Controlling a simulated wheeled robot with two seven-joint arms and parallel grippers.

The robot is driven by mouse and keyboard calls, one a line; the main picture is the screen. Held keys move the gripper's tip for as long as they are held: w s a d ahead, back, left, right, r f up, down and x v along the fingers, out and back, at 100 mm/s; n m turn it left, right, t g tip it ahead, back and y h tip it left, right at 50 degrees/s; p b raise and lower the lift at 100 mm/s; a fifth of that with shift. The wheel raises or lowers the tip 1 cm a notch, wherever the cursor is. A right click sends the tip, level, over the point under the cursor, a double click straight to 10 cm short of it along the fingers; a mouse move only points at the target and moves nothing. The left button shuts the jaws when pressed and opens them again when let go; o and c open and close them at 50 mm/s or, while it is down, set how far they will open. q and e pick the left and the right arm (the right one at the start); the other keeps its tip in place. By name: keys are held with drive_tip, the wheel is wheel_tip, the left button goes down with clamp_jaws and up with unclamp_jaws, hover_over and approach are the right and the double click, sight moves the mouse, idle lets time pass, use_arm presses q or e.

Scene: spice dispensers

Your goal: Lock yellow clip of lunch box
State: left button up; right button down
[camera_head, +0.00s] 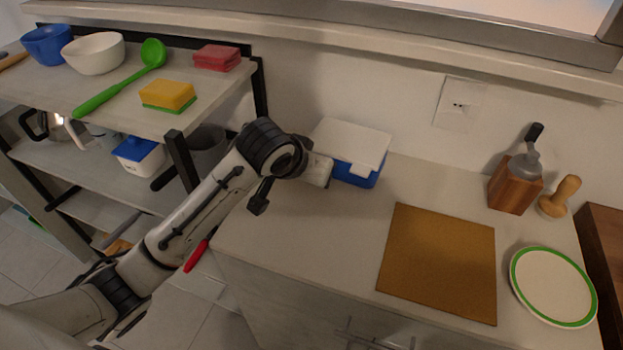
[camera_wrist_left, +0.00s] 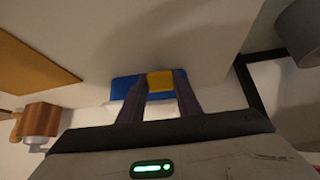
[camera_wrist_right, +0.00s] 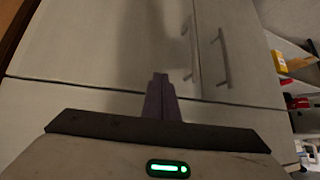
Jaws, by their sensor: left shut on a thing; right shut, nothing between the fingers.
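The lunch box stands at the back of the counter against the wall, with a white lid (camera_head: 352,137) and a blue body (camera_head: 360,179). A pale clip (camera_head: 365,170) shows on its front side in the head view. My left gripper (camera_wrist_left: 160,84) is at the box's left end, its fingers on either side of the yellow clip (camera_wrist_left: 160,79) and shut on it. The blue body (camera_wrist_left: 122,88) shows behind the fingers. The yellow clip is hidden in the head view. My right gripper (camera_wrist_right: 161,82) is shut and empty in front of cabinet fronts, outside the head view.
A brown board (camera_head: 438,262) lies on the counter, with a green-rimmed plate (camera_head: 553,286) to its right. A wooden block (camera_head: 514,186) and a wooden tamper (camera_head: 559,196) stand at the back right. A shelf (camera_head: 120,90) with bowls and sponges stands left.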

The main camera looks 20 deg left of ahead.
sight(322, 151)
use_arm(q)
drive_tip(key=g, duration=0.1)
drive_tip(key=w+r+g, duration=0.1)
drive_tip(key=g, duration=0.1)
drive_tip(key=w+r+g, duration=0.1)
drive_tip(key=shift+w+d+g+y, duration=0.1)
drive_tip(key=shift+d+g+y, duration=0.1)
drive_tip(key=shift+g+y, duration=0.1)
drive_tip(key=shift+w+r+g, duration=0.15)
drive_tip(key=shift+w+g, duration=0.3)
drive_tip(key=shift+g, duration=0.5)
drive_tip(key=shift+w+r+g, duration=0.1)
drive_tip(key=shift+w+g, duration=0.35)
drive_tip(key=shift+g, duration=0.5)
drive_tip(key=shift+w+y, duration=0.1)
drive_tip(key=shift+y, duration=0.2)
drive_tip(key=o, duration=1)
drive_tip(key=shift+w+f+g, duration=0.1)
drive_tip(key=shift+g, duration=0.2)
drive_tip(key=shift+o, duration=0.2)
wheel_tip(322, 151, up, 10)
drive_tip(key=shift+w+r+b, duration=0.2)
drive_tip(key=shift+w+b, duration=0.1)
drive_tip(key=shift+w, duration=0.15)
drive_tip(key=shift+d+f, duration=0.1)
drive_tip(key=shift+d, duration=0.05)
